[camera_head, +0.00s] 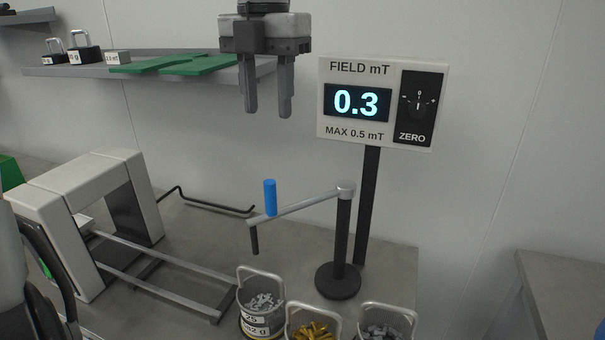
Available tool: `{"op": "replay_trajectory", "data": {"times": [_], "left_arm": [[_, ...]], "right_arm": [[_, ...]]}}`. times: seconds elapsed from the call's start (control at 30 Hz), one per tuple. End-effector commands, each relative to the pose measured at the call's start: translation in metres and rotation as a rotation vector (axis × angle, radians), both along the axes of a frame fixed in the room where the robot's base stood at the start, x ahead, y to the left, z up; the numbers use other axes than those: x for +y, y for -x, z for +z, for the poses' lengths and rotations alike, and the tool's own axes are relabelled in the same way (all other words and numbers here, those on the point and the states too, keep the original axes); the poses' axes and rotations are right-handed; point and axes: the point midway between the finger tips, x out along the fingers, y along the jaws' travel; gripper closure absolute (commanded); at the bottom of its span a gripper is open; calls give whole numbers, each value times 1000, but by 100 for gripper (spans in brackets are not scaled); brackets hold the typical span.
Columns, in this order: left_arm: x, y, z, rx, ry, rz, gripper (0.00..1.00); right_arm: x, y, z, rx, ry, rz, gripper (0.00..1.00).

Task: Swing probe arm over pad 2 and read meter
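The probe arm (310,203) is a thin grey bar on a black post (342,240) with a round base. It points left, with an upright blue handle (270,197) and a dark probe tip (254,239) hanging at its free end. The meter (325,95) reads 0.3 under "FIELD mT", with "MAX 0.5 mT" below and a ZERO dial (417,108) at its right. My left gripper (268,110) points down, open and empty, above the blue handle and apart from it. No pad marked 2 can be made out. My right gripper is out of view.
Three handled buckets with small parts stand at the front: one labelled (262,320), one with brass-coloured parts (313,330), one with grey parts (385,332). A white arch-shaped machine (130,170) with rails is at left. A shelf (80,70) holds weights and green boards.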

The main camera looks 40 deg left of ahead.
Motion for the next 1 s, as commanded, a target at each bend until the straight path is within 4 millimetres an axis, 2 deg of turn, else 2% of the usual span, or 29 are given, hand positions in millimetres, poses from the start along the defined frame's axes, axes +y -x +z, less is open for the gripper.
{"op": "replay_trajectory", "data": {"times": [0.17,0.27,0.7,0.8,1.0], "left_arm": [[0,1,-16,4,2,-1,60],[0,1,-34,5,2,-2,60],[0,2,-126,5,3,0,60],[0,2,-141,4,3,0,60],[0,1,-157,1,2,-1,60]], "right_arm": [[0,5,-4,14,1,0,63],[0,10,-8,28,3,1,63],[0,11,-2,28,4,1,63],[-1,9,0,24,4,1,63],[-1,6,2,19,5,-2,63]]}}
